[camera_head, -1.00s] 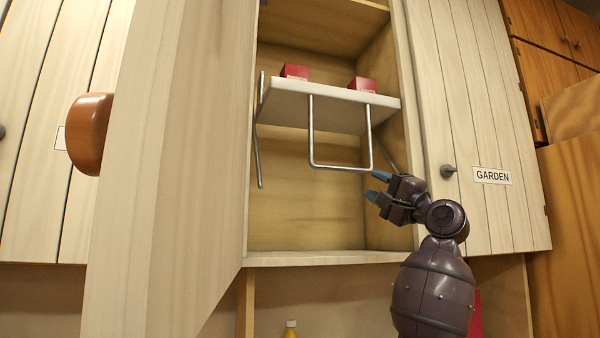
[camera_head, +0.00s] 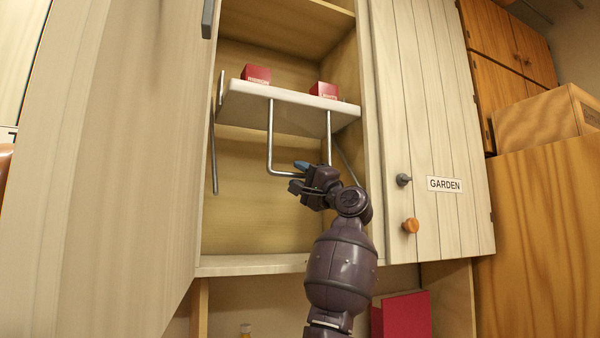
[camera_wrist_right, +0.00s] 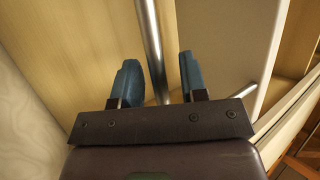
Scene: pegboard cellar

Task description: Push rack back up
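The rack (camera_head: 290,104) is a white shelf board hanging inside the open cupboard, with two red boxes (camera_head: 256,75) on top. A U-shaped metal handle (camera_head: 270,140) hangs below it. My right gripper (camera_head: 297,176) is at the handle's bottom bar, with its blue fingertips pointing left. In the right wrist view, my fingers (camera_wrist_right: 158,80) are apart, and a metal bar (camera_wrist_right: 150,35) runs through the gap between them. Contact with the bar is not clear. My gripper hides the lower right corner of the handle in the head view. My left gripper is not in view.
The open cupboard door (camera_head: 120,170) fills the left side. The closed door labelled GARDEN (camera_head: 435,130) is to the right, with a dark knob and an orange knob. The cupboard floor (camera_head: 250,264) is empty below the rack. A red object (camera_head: 405,315) stands beneath the cupboard.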

